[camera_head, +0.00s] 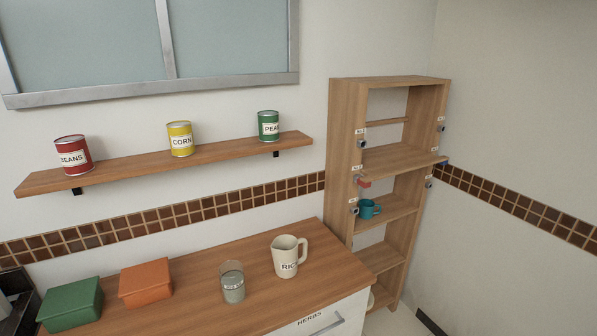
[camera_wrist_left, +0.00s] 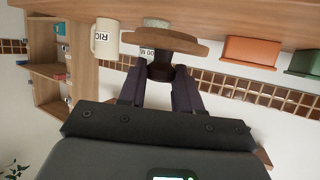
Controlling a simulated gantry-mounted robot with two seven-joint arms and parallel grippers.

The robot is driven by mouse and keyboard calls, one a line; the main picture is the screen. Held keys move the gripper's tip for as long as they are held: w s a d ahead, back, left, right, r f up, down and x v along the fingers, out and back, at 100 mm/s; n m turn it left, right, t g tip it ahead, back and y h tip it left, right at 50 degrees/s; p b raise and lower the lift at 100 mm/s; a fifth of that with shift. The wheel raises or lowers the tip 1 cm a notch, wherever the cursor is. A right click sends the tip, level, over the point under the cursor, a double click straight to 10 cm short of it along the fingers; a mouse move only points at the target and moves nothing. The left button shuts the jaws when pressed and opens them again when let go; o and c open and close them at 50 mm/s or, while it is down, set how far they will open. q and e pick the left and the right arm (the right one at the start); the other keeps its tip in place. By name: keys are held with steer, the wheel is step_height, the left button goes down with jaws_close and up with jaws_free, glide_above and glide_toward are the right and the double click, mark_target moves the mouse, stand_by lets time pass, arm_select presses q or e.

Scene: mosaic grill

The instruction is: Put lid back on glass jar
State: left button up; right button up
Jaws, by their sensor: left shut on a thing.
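The glass jar (camera_head: 233,284) stands upright on the wooden counter, with its mouth uncovered and grey-green contents in its lower part. In the left wrist view, which is upside down, my left gripper (camera_wrist_left: 160,78) is shut on the dark knob of a round brown wooden lid (camera_wrist_left: 190,43). The lid is seen nearly edge-on. The head view shows neither the lid nor any gripper, so the lid is apart from the jar.
A cream RICE mug (camera_head: 285,258) stands close to the right of the jar. An orange box (camera_head: 146,283) and a green box (camera_head: 71,305) are to its left. A wall shelf (camera_head: 215,150) with cans is above the counter (camera_head: 190,310). A wooden shelf unit (camera_head: 345,160) stands at right.

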arm_select(q)
steer(key=s+r+p, duration=0.6)
steer(key=r+p, duration=0.6)
steer(key=p, duration=0.2)
steer(key=s+d+r+p, duration=0.1)
steer(key=s+r+p, duration=0.5)
steer(key=r+p, duration=0.7)
steer(key=shift+d+r+p, duration=0.2)
steer(key=shift+r+p, duration=0.05)
steer(key=shift+p, duration=0.7)
arm_select(e)
step_height(320, 180, up, 29)
steer(key=shift+f, duration=0.15)
